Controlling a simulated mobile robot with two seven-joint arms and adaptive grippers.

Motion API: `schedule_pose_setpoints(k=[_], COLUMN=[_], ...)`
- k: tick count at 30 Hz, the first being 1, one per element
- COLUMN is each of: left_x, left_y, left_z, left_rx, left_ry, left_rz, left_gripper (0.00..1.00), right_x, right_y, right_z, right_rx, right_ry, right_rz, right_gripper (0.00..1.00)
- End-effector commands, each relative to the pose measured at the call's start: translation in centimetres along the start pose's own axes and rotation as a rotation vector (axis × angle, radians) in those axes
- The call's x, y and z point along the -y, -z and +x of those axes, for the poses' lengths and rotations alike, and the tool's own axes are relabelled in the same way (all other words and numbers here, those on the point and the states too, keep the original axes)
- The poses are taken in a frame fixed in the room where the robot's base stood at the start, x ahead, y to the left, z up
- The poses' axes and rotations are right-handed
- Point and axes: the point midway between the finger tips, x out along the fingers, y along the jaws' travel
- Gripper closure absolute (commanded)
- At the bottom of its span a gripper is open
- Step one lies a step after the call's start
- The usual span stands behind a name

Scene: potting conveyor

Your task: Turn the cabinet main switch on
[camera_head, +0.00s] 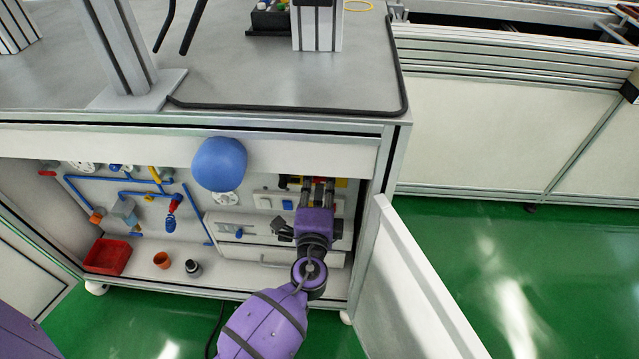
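The main switch (319,181), red on a yellow plate, sits high on the cabinet's back panel, right of centre. My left gripper (317,187), on a purple arm from the lower left, reaches into the open cabinet. Its two dark fingers are roughly parallel with a narrow gap, right in front of the switch. Red shows between the fingertips. They hide part of the switch, so contact and the handle's exact angle cannot be told. My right gripper is not in view.
The white cabinet door (412,275) stands open on the right. The table edge (365,120) overhangs the panel. A blue rounded object (219,164) is left of the gripper. A red bin (108,257), brown pot (162,260) and dark cup (193,268) stand on the cabinet floor.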

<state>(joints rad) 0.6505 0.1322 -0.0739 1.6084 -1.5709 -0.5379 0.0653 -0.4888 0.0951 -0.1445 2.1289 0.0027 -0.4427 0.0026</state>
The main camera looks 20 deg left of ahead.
Motion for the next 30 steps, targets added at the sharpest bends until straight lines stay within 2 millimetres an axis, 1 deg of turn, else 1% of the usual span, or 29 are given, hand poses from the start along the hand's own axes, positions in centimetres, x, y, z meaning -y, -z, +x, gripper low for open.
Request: schedule_pose_setpoints(k=[8,14,20,30], left_x=[0.0,0.1,0.1,0.2], left_y=[0.1,0.1,0.1,0.1], left_z=[0.0,0.0,0.0,0.0], left_rx=[-0.001,-0.002,-0.002,-0.003], left_ry=[0.0,0.0,0.0,0.002], left_rz=[0.029,0.126,0.29,0.614], left_gripper=[1.0,1.0,1.0,1.0], right_x=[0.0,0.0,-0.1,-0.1], right_y=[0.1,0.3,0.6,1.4], right_z=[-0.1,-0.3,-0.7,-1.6], right_rx=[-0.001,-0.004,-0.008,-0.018], right_ry=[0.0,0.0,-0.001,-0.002], right_rz=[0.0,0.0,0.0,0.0], right_gripper=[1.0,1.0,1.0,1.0])
